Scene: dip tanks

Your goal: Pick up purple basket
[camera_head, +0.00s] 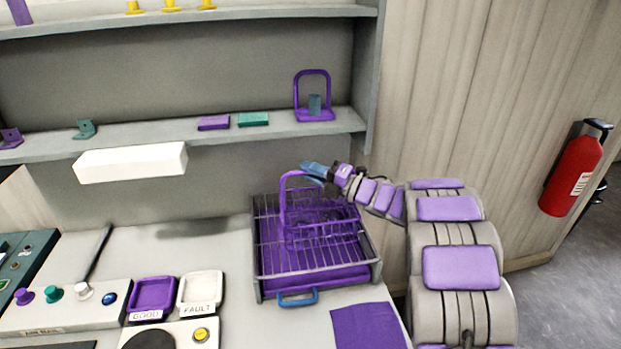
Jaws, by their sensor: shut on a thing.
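The purple basket (318,222) has wire-like sides and a tall arched handle. It is over the wire rack with a purple tray (322,277) on the counter; I cannot tell whether it rests on the rack or is lifted slightly. My gripper (314,172), with blue fingers, comes in from the right and is shut on the top of the basket's handle. The gripper hides part of the handle's top. The rack has a blue handle (297,298) at its front.
GOOD (152,295) and FAULT (201,290) trays lie left of the rack. A purple mat (367,326) lies in front. A fire extinguisher (573,172) hangs at right.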

